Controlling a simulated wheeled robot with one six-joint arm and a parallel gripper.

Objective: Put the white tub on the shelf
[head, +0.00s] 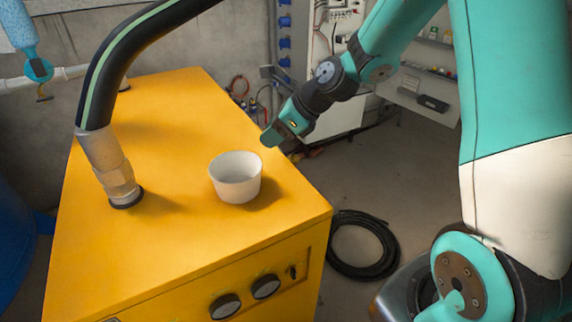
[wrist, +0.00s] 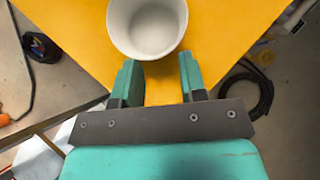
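The white tub (head: 236,178) stands upright and looks empty on top of the yellow cabinet (head: 160,250), near its right front part. My gripper (head: 274,136) is just behind and to the right of the tub, above the cabinet's right edge. In the wrist view, the two teal fingers (wrist: 161,85) are apart with nothing between them. The tub (wrist: 148,28) lies just ahead of the fingertips there, and its upper part is cut off by the frame. A shelf (head: 428,72) with small items shows at the back right.
A thick black hose with a metal fitting (head: 113,175) rises from the cabinet left of the tub. A coiled black hose (head: 362,245) lies on the floor to the right. An open electrical box (head: 335,30) is on the back wall. The cabinet top behind the tub is clear.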

